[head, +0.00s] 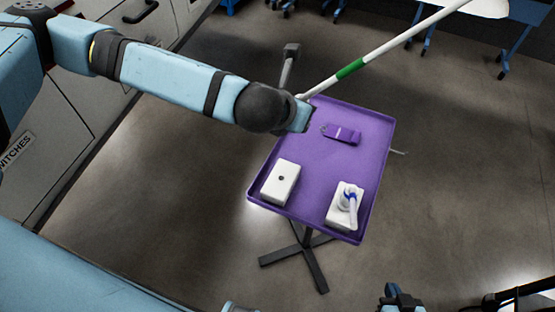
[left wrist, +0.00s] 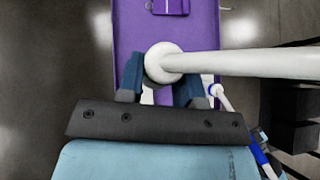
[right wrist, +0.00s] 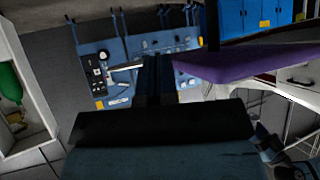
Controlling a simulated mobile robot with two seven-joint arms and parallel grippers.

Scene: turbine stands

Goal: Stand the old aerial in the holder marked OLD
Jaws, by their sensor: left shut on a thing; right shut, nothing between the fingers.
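My left gripper (head: 304,114) is shut on a long white aerial with a green band (head: 350,68), near its lower end, above the far left part of the purple tray. The aerial slants up to the right. It also shows in the left wrist view (left wrist: 240,63), between the blue fingers. A white holder (head: 281,171) with an empty dark hole stands at the tray's near left. A second white holder (head: 333,214) at the near right has a white aerial with a blue band (head: 350,196) in it. No OLD marking is readable. My right gripper (right wrist: 155,78) is shut and empty, away from the tray.
The purple tray (head: 310,150) stands on a dark cross-footed stand (head: 305,255). Cabinets (head: 45,165) are at the left. Floor around the stand is clear.

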